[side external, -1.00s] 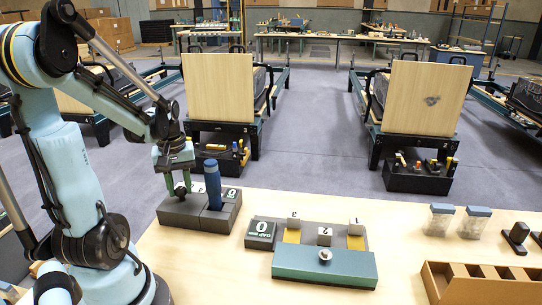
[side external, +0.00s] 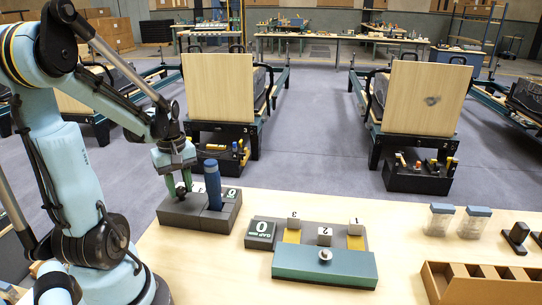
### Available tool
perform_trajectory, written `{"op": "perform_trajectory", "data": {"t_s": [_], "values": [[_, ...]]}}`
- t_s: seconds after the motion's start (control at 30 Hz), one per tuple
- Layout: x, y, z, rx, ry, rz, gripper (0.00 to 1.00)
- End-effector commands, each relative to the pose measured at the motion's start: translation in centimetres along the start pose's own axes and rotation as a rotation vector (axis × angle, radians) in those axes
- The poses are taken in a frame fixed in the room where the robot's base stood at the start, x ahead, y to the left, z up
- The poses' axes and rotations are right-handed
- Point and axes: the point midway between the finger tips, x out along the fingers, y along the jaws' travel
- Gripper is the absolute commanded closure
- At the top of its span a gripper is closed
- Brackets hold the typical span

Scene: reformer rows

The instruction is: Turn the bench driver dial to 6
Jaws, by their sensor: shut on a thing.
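The bench driver is a dark grey block (side external: 205,222) on the near-left part of the wooden bench. A blue upright handle (side external: 213,186) stands in it. A plate with a white digit that looks like 0 (side external: 232,194) sits at its right end. My gripper (side external: 181,189) points down at the block's left part, left of the blue handle. Its green fingers are shut on a small dark knob (side external: 181,190), apparently the dial. The fingers hide much of the knob, so its setting cannot be read.
Right of the driver is a teal-fronted fixture (side external: 325,268) with tabs marked 1, 2 and 3 and a grey box (side external: 260,235) reading 0. Clear jars (side external: 440,220) and a compartmented wooden tray (side external: 480,284) stand further right. Reformers (side external: 220,90) are on the floor behind.

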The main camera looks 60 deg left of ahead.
Motion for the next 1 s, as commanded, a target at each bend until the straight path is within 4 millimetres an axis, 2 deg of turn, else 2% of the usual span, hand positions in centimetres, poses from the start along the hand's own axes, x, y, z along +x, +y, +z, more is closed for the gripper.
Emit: {"op": "perform_trajectory", "data": {"t_s": [0.07, 0.1, 0.23, 0.67, 1.0], "values": [[0.0, 0.0, -0.1, 0.0, 0.002, 0.001, 0.97], [0.0, 0.0, -0.1, 0.001, 0.002, 0.001, 0.6], [0.0, 0.0, 0.0, 0.001, 0.002, 0.0, 0.41], [-0.7, 0.0, 0.0, 0.001, 0.001, 0.0, 0.41], [-5.0, 0.0, 0.0, 0.001, 0.001, 0.0, 0.41]]}}
